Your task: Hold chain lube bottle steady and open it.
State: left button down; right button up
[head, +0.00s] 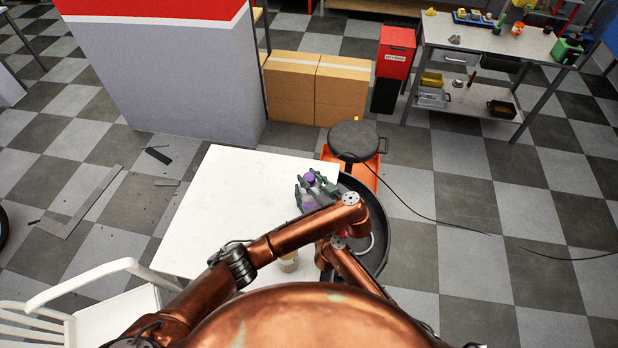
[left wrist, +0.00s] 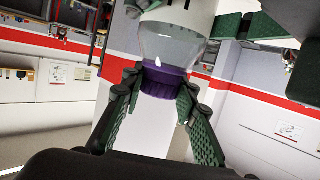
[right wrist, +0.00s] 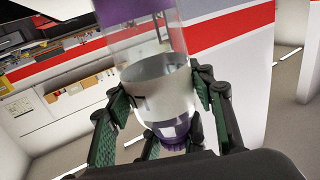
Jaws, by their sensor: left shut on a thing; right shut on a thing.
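The chain lube bottle (head: 310,178) shows small in the head view, above the white table, among dark gripper fingers. In the left wrist view its purple cap (left wrist: 165,80) sits between the fingers of my left gripper (left wrist: 166,84), which is shut on it. The clear and white body extends away above it. In the right wrist view the bottle's white part (right wrist: 158,90) lies between the fingers of my right gripper (right wrist: 162,80), which is shut on it. A purple end shows near the palm. My left arm covers much of my right gripper in the head view.
The white table (head: 225,200) is mostly bare, with a small tan-and-white container (head: 288,262) partly behind my arm. A white chair (head: 100,300) stands at its near left. A black stool (head: 352,140) stands beyond it. Cardboard boxes (head: 290,90) and a workbench (head: 490,40) are farther back.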

aim_at(309, 176)
pick_arm(q)
jog(key=shift+r, duration=0.2)
jog(key=shift+r, duration=0.9)
jog(key=shift+r, duration=2)
pick_arm(e)
jog(key=o, duration=1.8)
jog(key=shift+s, duration=0.15)
